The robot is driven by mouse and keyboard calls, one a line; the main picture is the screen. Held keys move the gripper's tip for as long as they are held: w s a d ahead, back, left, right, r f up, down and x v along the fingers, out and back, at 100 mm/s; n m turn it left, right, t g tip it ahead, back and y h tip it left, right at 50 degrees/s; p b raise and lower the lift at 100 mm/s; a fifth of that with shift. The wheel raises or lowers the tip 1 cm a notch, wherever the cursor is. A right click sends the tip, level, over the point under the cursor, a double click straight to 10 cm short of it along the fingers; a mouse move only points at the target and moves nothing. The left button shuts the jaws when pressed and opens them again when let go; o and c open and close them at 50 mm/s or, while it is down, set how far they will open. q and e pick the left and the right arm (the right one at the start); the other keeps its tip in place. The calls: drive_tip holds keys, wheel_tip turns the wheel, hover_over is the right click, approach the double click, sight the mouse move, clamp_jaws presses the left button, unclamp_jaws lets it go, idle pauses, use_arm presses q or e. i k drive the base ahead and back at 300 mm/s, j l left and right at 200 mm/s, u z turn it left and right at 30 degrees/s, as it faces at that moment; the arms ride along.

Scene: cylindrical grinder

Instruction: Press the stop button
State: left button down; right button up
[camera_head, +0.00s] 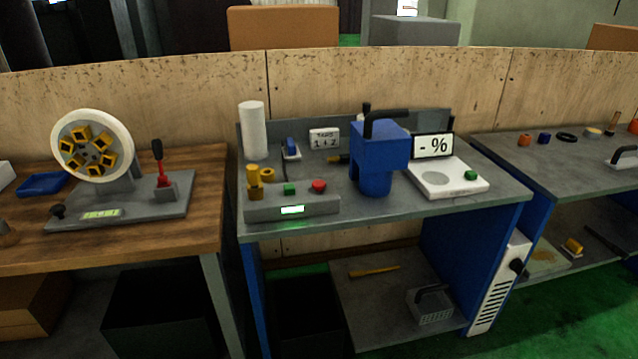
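A grey control box (265,209) sits near the front left of the middle grey-topped bench. A red round button (319,186) and a green button (289,189) stand on its top. A small lit display (292,210) is on its front face. No label for the stop button can be read. Neither of my grippers shows in the head view.
A blue machine with a black handle (378,150) and a white scale-like device (444,181) stand right of the box. A white cylinder (253,130) stands behind it. A wheel fixture (92,146) is on the left wooden bench. Space before the benches looks clear.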

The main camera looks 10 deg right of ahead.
sight(318, 185)
drive_tip(key=i+j+z, duration=0.1)
drive_tip(key=j, duration=0.4)
drive_tip(key=i+j+z, duration=0.1)
drive_tip(key=j, duration=0.4)
drive_tip(key=i+j+z, duration=0.15)
drive_tip(key=j, duration=0.35)
drive_tip(key=i+j+z, duration=0.1)
drive_tip(key=j, duration=0.45)
drive_tip(key=i+j+z, duration=0.1)
drive_tip(key=j, duration=0.45)
drive_tip(key=i, duration=0.05)
